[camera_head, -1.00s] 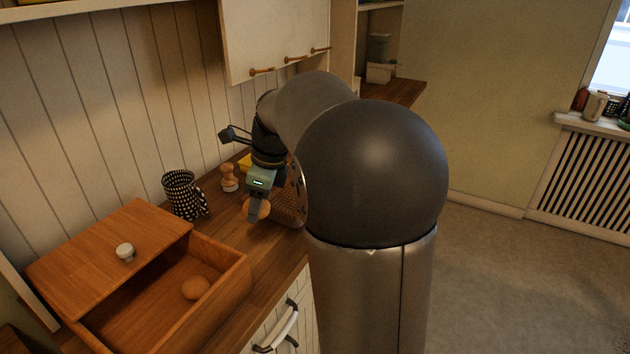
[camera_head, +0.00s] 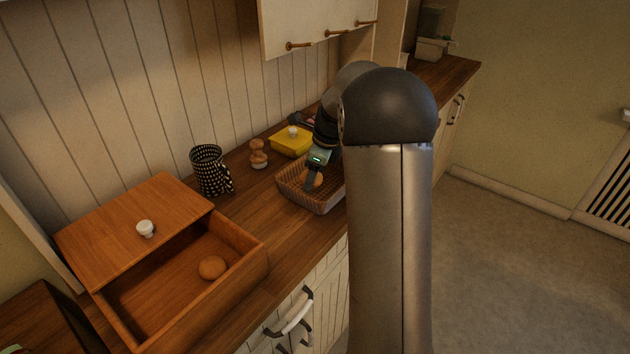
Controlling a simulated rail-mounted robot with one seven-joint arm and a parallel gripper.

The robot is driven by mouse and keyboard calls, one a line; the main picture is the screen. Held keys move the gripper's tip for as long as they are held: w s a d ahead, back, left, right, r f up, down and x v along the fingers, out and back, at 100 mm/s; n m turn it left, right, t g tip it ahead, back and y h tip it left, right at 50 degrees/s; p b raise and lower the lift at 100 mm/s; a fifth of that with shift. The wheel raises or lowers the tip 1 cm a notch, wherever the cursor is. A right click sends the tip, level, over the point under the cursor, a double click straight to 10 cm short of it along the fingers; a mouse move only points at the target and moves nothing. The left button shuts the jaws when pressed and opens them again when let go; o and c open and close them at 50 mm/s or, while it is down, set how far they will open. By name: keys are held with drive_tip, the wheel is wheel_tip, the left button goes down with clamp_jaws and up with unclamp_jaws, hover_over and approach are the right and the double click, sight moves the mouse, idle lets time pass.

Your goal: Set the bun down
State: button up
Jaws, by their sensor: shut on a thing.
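My gripper (camera_head: 313,181) is shut on a round brown bun (camera_head: 317,179), which shows beside the finger. It is over the woven basket (camera_head: 322,206) on the counter, within its outline in the picture. I cannot tell whether the bun touches the basket's bottom. My arm hides the basket's right part. A second bun (camera_head: 213,268) lies in the open part of the wooden bread box (camera_head: 240,283) at the lower left.
A black patterned pitcher (camera_head: 209,172), a wooden mill (camera_head: 259,154) and a yellow butter dish (camera_head: 290,143) stand along the wall. The counter (camera_head: 261,208) between bread box and basket is clear. A wall cabinet (camera_head: 300,22) hangs above.

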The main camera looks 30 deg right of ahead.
sight(315, 194)
drive_tip(key=shift+w+d+f, duration=0.45)
drive_tip(key=shift+w+f, duration=0.1)
drive_tip(key=shift+f, duration=1.8)
drive_tip(key=shift+f, duration=0.2)
drive_tip(key=o, duration=1)
drive_tip(key=shift+r, duration=0.15)
